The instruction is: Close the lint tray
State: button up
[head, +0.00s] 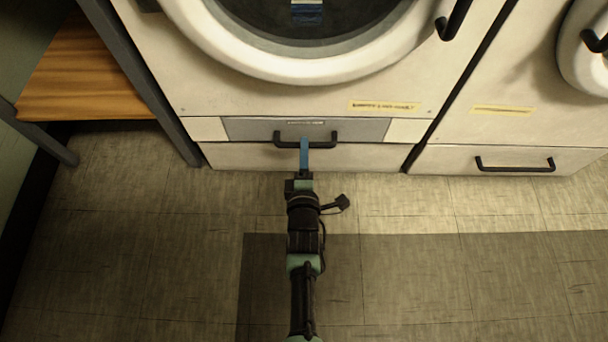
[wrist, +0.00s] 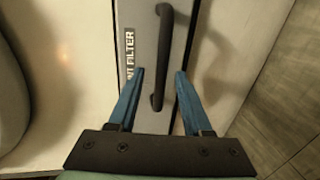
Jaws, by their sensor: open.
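The lint tray has a grey front panel (head: 250,128) low on the middle machine, with a small label and a black bar handle (head: 325,141). In the wrist view the grey panel (wrist: 146,70) shows part of the word "FILTER", and the handle (wrist: 164,55) runs lengthwise between my fingers. My gripper (head: 304,142) is at the middle of the handle in the head view. Its two blue fingers (wrist: 160,72) are open, one on each side of the handle, with nothing clamped. I cannot tell whether they touch it, or how far out the tray stands.
A round door ring (head: 290,72) sits above the tray, with a black door handle (head: 453,20) at upper right. The neighbouring machine's low drawer has its own handle (head: 515,164). A wooden bench (head: 85,75) stands at left. The tiled floor (head: 150,230) in front is clear.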

jog(key=p+v, duration=0.5)
jog(key=v, duration=0.4)
jog(key=shift+s, duration=0.3)
jog(key=shift+f, duration=0.15)
